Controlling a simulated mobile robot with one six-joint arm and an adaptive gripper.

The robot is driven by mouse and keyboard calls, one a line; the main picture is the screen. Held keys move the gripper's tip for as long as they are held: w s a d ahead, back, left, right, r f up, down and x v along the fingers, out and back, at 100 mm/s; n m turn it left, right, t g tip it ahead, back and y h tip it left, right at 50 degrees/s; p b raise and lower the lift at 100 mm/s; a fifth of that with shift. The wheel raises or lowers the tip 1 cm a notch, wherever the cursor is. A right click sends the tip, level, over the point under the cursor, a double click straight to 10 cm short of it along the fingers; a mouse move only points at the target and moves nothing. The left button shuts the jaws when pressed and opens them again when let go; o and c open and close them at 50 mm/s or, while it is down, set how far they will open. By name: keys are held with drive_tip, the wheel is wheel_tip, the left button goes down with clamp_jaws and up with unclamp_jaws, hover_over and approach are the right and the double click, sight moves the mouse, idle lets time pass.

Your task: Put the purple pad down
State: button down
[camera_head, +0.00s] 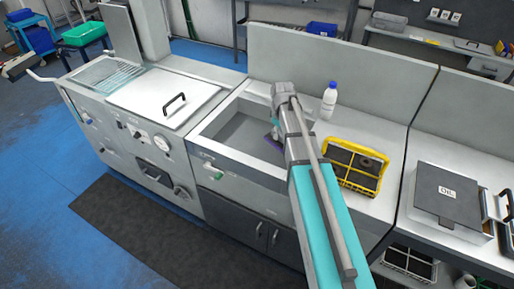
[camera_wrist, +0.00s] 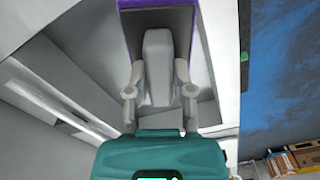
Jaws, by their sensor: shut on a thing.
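The purple pad shows in the head view (camera_head: 272,135) as a small purple and dark piece over the sink basin (camera_head: 235,130), partly hidden by my arm. In the wrist view the pad (camera_wrist: 186,17) has a dark face with purple edges, with a grey block like a handle on it. My gripper (camera_wrist: 159,88) is shut on this grey block, one finger on each side. The basin's pale walls lie around the pad. I cannot tell whether the pad touches the basin floor.
A white bottle with a blue cap (camera_head: 328,101) stands on the counter right of the basin. A yellow crate with dark contents (camera_head: 327,172) sits in front of it. A box marked OIL (camera_head: 447,192) stands further right. A handled lid (camera_head: 164,96) lies left of the basin.

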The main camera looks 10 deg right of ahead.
sight(283, 143)
drive_tip(key=s+f+n+b, duration=0.1)
drive_tip(key=s+d+f+n+b, duration=0.1)
drive_tip(key=f+n, duration=0.1)
drive_tip(key=shift+s+d+f, duration=0.1)
drive_tip(key=shift+s+d+f+n+b, duration=0.25)
drive_tip(key=shift+s+n+b, duration=0.15)
drive_tip(key=shift+n, duration=0.1)
drive_tip(key=shift+s, duration=0.1)
drive_tip(key=shift+d+r, duration=0.1)
drive_tip(key=shift+r, duration=0.1)
drive_tip(key=shift+s+r, duration=0.1)
drive_tip(key=shift+d+r, duration=0.1)
drive_tip(key=shift+r, duration=0.05)
drive_tip(key=w+a+f+b, duration=0.2)
drive_tip(key=w+f+b, duration=0.2)
drive_tip(key=w, duration=0.2)
drive_tip(key=w+a+f+b, duration=0.2)
drive_tip(key=w+f+b, duration=0.3)
drive_tip(key=w, duration=0.2)
drive_tip(key=shift+a, duration=0.25)
